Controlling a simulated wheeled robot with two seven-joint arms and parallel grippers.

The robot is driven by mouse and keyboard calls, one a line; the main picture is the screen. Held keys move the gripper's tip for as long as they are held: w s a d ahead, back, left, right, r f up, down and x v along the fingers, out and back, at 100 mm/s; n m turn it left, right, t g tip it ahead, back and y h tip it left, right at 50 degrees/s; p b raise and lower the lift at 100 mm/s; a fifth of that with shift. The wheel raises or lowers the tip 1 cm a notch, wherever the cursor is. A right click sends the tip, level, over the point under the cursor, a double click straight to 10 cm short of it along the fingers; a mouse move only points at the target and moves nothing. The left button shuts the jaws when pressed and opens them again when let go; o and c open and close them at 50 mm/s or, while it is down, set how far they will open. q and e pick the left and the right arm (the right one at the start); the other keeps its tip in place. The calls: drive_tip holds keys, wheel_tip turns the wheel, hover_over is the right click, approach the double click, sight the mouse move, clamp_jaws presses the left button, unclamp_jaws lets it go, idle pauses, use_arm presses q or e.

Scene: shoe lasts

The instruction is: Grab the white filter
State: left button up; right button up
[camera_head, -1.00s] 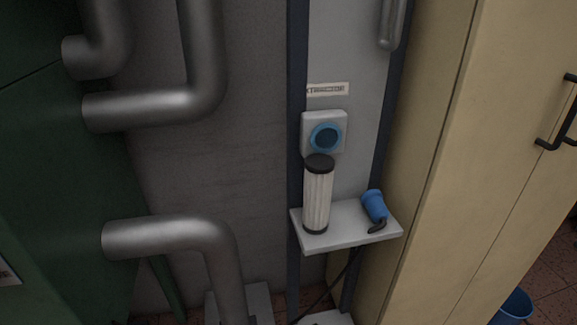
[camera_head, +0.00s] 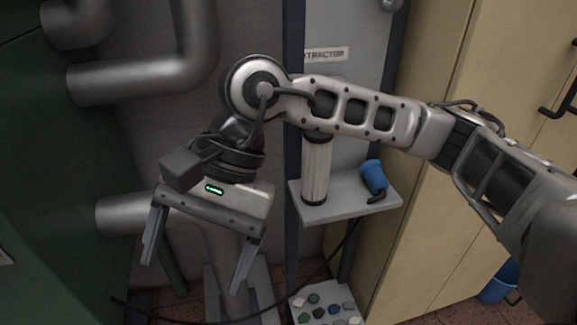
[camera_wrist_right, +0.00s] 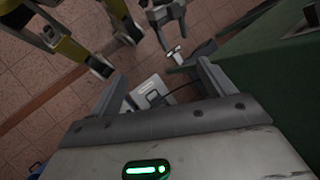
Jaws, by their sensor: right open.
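The white filter (camera_head: 316,172) is a pleated white cylinder with dark end caps. It stands upright on the left part of a small grey shelf (camera_head: 340,206) in the head view. My right arm crosses in front of its top, so the upper cap is mostly hidden. My right gripper (camera_head: 194,274) hangs to the left of the filter and apart from it, with its fingers spread and pointing down. The fingers also show in the right wrist view (camera_wrist_right: 152,92) with nothing between them; the filter is not visible there.
A blue handheld item (camera_head: 374,178) lies on the shelf right of the filter. Thick metal pipes (camera_head: 140,82) are at the left, and a beige cabinet (camera_head: 440,220) is at the right. Below the shelf is a box with several coloured pieces (camera_head: 325,308).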

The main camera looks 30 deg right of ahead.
drive_tip(key=w+d+r+n+t+h, duration=0.1)
drive_tip(key=w+d+r+t+h, duration=0.15)
drive_tip(key=w+d, duration=0.2)
drive_tip(key=w+d+r+n+t+h, duration=0.1)
drive_tip(key=w+d+t+h, duration=0.15)
drive_tip(key=d, duration=0.35)
drive_tip(key=t+h, duration=0.2)
drive_tip(key=h, duration=0.3)
approach(318, 145)
drive_tip(key=shift+m, duration=0.4)
drive_tip(key=b+x, duration=0.1)
drive_tip(key=x, duration=0.1)
drive_tip(key=b+x, duration=0.1)
drive_tip(key=x, duration=0.1)
drive_tip(key=w+b+x, duration=0.1)
drive_tip(key=x, duration=0.1)
drive_tip(key=shift+w+r, duration=0.1)
drive_tip(key=shift+r, duration=0.15)
drive_tip(key=x, duration=0.5)
drive_tip(key=shift+d+f, duration=0.15)
drive_tip(key=shift+d, duration=0.1)
drive_tip(key=shift+d+f, duration=0.15)
drive_tip(key=shift+f, duration=0.25)
use_arm(q)
drive_tip(key=shift+d+f, duration=0.15)
drive_tip(key=shift+f, duration=0.5)
use_arm(e)
drive_tip(key=c, duration=1.7)
